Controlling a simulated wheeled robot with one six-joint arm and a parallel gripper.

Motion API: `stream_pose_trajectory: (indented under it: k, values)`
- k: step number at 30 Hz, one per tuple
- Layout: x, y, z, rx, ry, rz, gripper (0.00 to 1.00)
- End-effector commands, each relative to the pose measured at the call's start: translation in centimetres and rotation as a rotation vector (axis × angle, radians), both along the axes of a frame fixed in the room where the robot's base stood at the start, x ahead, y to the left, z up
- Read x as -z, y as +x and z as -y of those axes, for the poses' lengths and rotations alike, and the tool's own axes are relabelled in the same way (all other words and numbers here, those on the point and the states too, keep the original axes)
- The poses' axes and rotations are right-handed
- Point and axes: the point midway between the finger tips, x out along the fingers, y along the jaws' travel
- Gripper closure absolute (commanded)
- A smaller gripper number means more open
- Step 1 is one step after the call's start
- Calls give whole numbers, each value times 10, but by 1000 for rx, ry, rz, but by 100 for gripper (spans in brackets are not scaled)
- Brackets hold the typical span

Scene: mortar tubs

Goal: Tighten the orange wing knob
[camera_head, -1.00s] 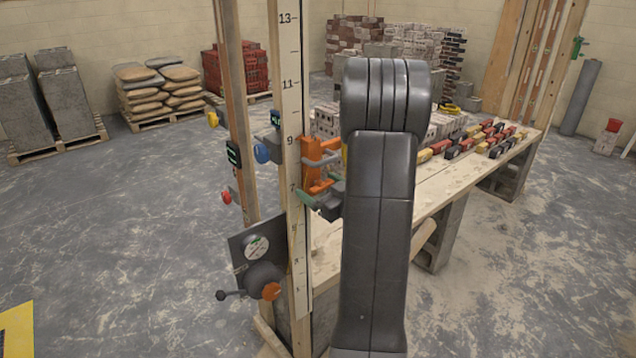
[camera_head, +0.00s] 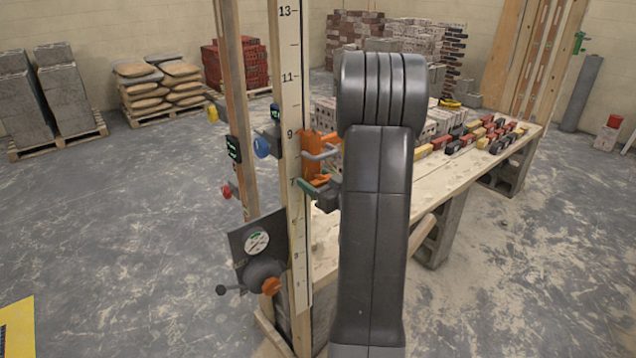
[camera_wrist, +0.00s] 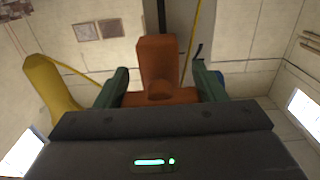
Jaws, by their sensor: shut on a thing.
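The orange wing knob (camera_wrist: 160,97) shows in the wrist view between the two green fingers of my gripper (camera_wrist: 159,88). The fingers are shut on its two sides. An orange block (camera_wrist: 157,58) stands just beyond it. In the head view my gripper (camera_head: 312,187) is small at the ruled wooden post, just below an orange bracket (camera_head: 312,150) with a grey handle. The knob's orange (camera_head: 322,180) shows only in part there, and my arm covers the area to the right.
A numbered scale (camera_head: 292,90) runs up the post. Left of it are a blue knob (camera_head: 262,147), a red knob (camera_head: 227,192) and a dial plate with a crank (camera_head: 262,272). A workbench (camera_head: 450,180) with several coloured blocks stands behind.

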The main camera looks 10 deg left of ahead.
Motion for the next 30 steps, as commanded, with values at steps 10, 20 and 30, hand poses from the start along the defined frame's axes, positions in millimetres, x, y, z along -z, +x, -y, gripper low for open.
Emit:
stream_pose_trajectory:
  k: [10, 20, 30]
  values:
    - [0, 0, 0, 0, 9, -12, 30]
    - [0, 0, 0, 0, 9, -11, 15]
    - [2, -22, 31, 5, 9, -10, 15]
